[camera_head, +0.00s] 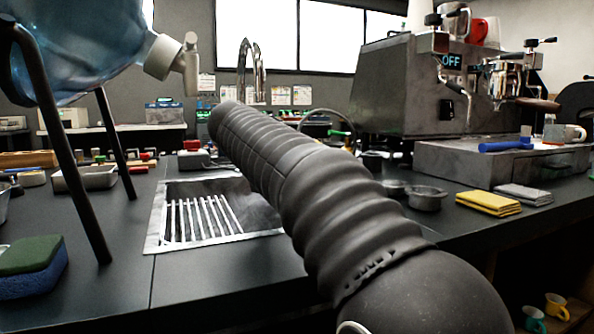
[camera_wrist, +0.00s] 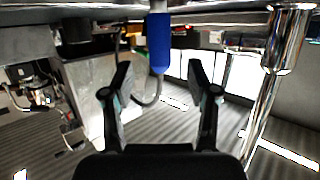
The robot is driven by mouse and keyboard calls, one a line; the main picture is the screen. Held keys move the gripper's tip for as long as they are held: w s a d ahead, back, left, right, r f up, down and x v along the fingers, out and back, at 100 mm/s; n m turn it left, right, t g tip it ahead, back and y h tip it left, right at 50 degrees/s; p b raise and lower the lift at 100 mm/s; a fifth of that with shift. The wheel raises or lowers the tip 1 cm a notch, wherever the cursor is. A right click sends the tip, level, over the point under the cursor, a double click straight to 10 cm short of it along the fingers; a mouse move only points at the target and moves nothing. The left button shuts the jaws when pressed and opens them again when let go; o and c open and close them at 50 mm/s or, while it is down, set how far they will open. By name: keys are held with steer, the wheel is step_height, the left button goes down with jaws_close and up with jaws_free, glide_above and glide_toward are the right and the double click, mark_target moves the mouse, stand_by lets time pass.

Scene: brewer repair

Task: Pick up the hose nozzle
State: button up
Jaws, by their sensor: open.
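In the wrist view, a blue cylinder (camera_wrist: 159,42) with a grey neck hangs into the top middle, and it looks like the hose nozzle. A thin grey hose curves beside it. My gripper (camera_wrist: 160,76) is open and empty. The blue cylinder lies beyond the fingertips, roughly centred between them, and shows no contact with either. In the head view my arm stretches over the sink and hides my gripper; I cannot make out the nozzle there.
A chrome faucet (camera_wrist: 275,75) stands at the right in the wrist view. In the head view are a sink with a rack (camera_head: 160,225), an espresso machine (camera_head: 390,85), a water bottle (camera_head: 80,50) on a black stand (camera_head: 62,140) and a sponge (camera_head: 35,268).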

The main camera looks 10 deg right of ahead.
steer(key=shift+f+p+x, duration=0.2)
steer(key=shift+x, duration=1.45)
steer(key=shift+f+p+x, duration=0.15)
steer(key=shift+p+x, duration=0.05)
steer(key=shift+x, duration=1.45)
steer(key=shift+s+a, duration=0.1)
steer(key=shift+s, duration=0.05)
jaws_close()
